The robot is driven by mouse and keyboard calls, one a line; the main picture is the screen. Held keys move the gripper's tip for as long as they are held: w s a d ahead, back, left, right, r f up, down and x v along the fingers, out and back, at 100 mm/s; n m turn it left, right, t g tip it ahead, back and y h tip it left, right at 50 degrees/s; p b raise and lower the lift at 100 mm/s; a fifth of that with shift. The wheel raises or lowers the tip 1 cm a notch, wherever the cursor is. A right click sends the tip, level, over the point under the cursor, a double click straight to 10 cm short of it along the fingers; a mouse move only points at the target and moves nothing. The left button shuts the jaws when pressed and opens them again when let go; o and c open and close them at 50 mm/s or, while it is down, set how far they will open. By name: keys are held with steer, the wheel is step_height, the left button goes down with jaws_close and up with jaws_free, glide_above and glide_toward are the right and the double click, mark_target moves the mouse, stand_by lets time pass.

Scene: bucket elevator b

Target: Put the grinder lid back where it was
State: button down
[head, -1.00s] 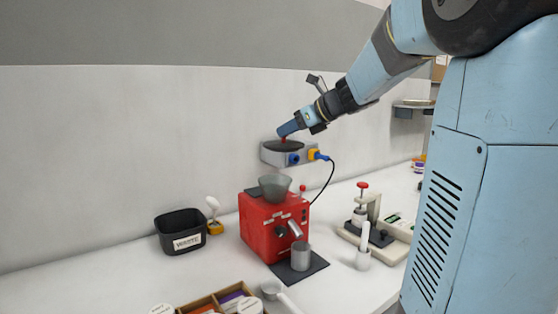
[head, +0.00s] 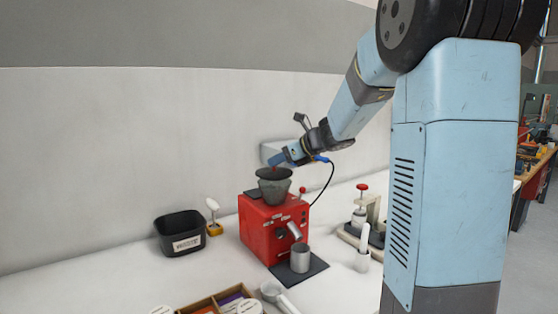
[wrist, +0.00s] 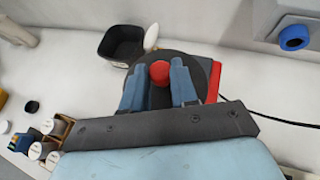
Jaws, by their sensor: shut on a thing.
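The red grinder (head: 266,230) stands on the white counter with a translucent grey hopper (head: 274,190) on top. My gripper (head: 279,163) is shut on the red knob of the dark round lid (head: 266,173). The lid is at the hopper's mouth; I cannot tell whether it rests on the rim or is just above it. In the wrist view, the red knob (wrist: 160,73) sits between my two blue fingers, and the dark lid (wrist: 203,66) spreads under them. The lid hides the hopper there.
A black bin (head: 180,232) and a white-handled brush (head: 213,212) stand left of the grinder. A metal cup (head: 300,257) stands on a dark mat in front. A wall socket box (wrist: 294,33) with a black cable is behind. A wooden box (head: 212,302) is at the front.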

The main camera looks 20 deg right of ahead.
steer(key=shift+f, duration=0.6)
steer(key=c, duration=0.9)
jaws_free()
steer(key=shift+o, duration=0.2)
steer(key=shift+r, duration=0.1)
steer(key=shift+r, duration=0.2)
steer(key=v, duration=1.2)
steer(key=s+a+f+n+g+h, duration=0.25)
steer(key=s+a+n, duration=0.55)
steer(key=s+n, duration=0.5)
steer(key=s+f+n+h, duration=0.2)
steer(key=s+f+n, duration=0.1)
steer(key=s+n, duration=0.4)
steer(key=s+f+n+g+h, duration=0.1)
steer(key=s+f+n+h, duration=0.2)
steer(key=s+n, duration=0.5)
steer(key=shift+d+f, duration=0.2)
steer(key=shift+f, duration=0.1)
